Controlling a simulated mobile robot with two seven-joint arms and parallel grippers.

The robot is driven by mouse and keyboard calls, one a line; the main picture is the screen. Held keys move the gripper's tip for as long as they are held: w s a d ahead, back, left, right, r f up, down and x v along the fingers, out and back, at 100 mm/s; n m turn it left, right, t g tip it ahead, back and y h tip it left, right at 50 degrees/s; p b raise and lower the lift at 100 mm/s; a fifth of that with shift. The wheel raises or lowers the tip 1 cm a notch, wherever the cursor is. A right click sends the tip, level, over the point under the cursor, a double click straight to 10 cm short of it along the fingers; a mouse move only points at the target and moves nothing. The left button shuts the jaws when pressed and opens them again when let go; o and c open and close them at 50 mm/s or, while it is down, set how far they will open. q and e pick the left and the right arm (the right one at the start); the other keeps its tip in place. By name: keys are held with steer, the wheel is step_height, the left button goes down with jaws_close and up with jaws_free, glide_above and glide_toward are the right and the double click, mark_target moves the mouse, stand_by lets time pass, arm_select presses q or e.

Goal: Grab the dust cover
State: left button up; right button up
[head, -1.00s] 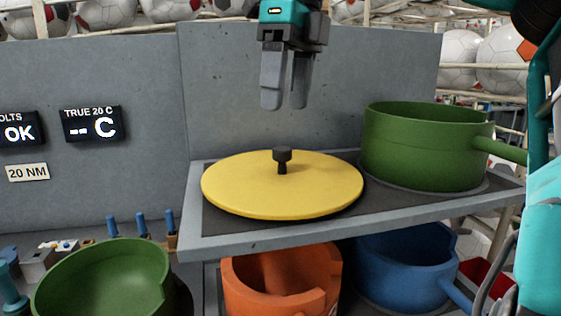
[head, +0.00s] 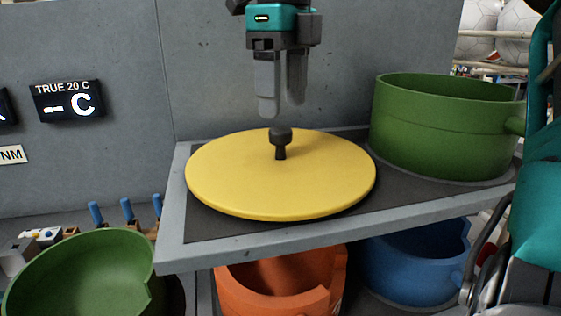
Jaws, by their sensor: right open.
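The dust cover is a flat yellow disc (head: 240,180) with a dark knob (head: 280,141) standing up at its middle. It lies on the dark top of the grey shelf (head: 215,250). My right gripper (head: 281,112) hangs above the knob with its fingers pointing down. It is open and empty, with its fingertips a little above the knob in the picture. I cannot tell the exact gap in depth. My left gripper does not show.
A green pot (head: 445,130) stands on the shelf right of the cover. Below are an orange container (head: 275,300), a blue pot (head: 415,265) and a green bowl with a notched rim (head: 80,275). A grey wall (head: 220,60) with a display (head: 67,100) rises behind.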

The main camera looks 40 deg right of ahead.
mark_target(280, 129)
steer(key=shift+s+a+f, duration=0.1)
steer(key=shift+a+f, duration=0.05)
steer(key=shift+f, duration=1.25)
steer(key=shift+a+f, duration=0.15)
steer(key=shift+f, duration=1.2)
steer(key=shift+c, duration=0.3)
jaws_close()
